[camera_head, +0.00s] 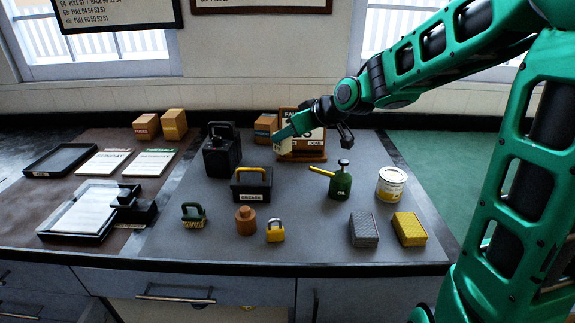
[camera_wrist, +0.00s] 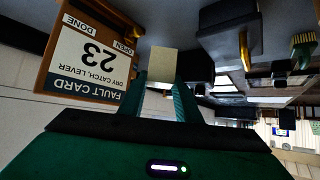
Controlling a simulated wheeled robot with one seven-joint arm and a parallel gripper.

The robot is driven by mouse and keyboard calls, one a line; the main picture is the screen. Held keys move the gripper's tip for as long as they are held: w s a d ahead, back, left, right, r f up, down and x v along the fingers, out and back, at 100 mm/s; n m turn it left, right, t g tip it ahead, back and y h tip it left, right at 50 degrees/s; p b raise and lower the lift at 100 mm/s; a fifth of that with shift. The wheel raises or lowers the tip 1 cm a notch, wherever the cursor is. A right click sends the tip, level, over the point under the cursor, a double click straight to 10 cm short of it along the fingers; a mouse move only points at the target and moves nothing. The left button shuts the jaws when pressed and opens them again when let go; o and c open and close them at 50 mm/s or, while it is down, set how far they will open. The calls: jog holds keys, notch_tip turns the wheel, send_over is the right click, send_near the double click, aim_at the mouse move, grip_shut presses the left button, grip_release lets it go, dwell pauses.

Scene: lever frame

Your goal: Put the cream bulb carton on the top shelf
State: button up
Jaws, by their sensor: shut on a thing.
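The cream bulb carton (camera_wrist: 162,68) is a small pale box between the fingertips of my gripper (camera_wrist: 168,88) in the wrist view. In the head view my gripper (camera_head: 284,137) is shut on the carton (camera_head: 283,147) and holds it above the back of the grey bench mat, in front of the fault card stand. How far it is from the stand I cannot tell exactly. I cannot make out a shelf in either view.
The wooden fault card stand (camera_head: 313,153) is right beside my gripper; its card (camera_wrist: 92,58) shows in the wrist view. A black can (camera_head: 222,157), a toolbox (camera_head: 251,186), a green oiler (camera_head: 341,184) and a cream tin (camera_head: 391,184) stand around. Brown cartons (camera_head: 173,125) stand at the back.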

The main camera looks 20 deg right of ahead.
notch_tip(320, 180, down, 9)
jog(key=shift+f, duration=0.1)
dwell(0.4)
jog(key=o, duration=1)
jog(key=shift+s, duration=0.1)
